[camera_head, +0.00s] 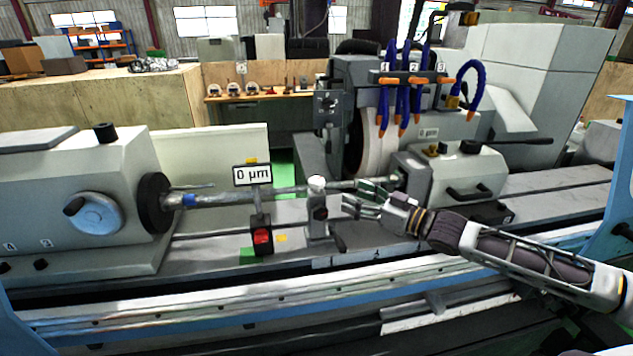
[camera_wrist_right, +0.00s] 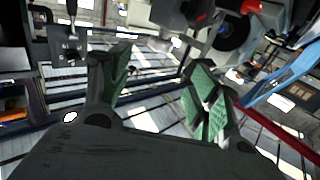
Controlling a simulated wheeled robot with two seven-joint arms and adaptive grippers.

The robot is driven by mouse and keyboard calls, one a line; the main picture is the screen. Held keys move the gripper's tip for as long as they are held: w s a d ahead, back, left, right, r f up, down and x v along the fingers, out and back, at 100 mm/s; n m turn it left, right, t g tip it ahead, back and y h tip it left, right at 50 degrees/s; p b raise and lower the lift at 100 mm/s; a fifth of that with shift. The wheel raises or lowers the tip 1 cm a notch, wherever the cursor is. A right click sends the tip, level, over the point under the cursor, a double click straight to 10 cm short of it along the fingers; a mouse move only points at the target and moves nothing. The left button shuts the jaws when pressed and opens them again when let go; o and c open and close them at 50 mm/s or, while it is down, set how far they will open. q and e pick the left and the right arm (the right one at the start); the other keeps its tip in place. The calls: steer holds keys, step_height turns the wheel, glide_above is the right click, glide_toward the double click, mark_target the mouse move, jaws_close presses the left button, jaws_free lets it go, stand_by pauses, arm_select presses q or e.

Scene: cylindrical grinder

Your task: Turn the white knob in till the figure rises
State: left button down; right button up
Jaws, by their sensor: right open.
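A small white knob (camera_head: 317,183) sits on top of the grey steady rest (camera_head: 319,214) at the middle of the machine bed. The figure reads "0 µm" on a small display (camera_head: 252,174) left of the knob. My right gripper (camera_head: 358,197) is just right of the steady rest, its fingers spread and pointing left toward it, apart from the knob. In the right wrist view the gripper (camera_wrist_right: 160,88) shows two green-padded fingers apart with nothing between them. I cannot make out the knob for certain in that view. My left gripper is out of view.
A long shaft (camera_head: 235,197) runs from the headstock chuck (camera_head: 155,203) behind the steady rest. A gauge stand with a red part (camera_head: 262,236) stands left of it. The grinding wheel (camera_head: 375,150) and blue hoses (camera_head: 405,100) are behind. Open space lies in front of the bed.

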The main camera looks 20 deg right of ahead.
mark_target(323, 183)
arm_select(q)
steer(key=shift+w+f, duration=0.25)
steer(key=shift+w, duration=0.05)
arm_select(e)
steer(key=shift+w+a, duration=0.2)
steer(key=shift+w, duration=0.1)
arm_select(q)
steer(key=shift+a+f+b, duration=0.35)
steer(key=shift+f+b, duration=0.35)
steer(key=shift+b, duration=0.2)
arm_select(e)
steer(key=shift+x, duration=1)
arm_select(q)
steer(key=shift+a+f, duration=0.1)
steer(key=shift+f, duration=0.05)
arm_select(e)
steer(key=shift+w+a, duration=0.2)
steer(key=shift+w, duration=0.2)
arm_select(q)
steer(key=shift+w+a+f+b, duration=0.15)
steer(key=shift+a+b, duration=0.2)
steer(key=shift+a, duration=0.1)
arm_select(e)
steer(key=shift+w+a, duration=0.2)
steer(key=shift+w, duration=0.2)
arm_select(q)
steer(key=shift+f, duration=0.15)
arm_select(e)
steer(key=shift+w+a, duration=0.25)
steer(key=shift+w, duration=0.1)
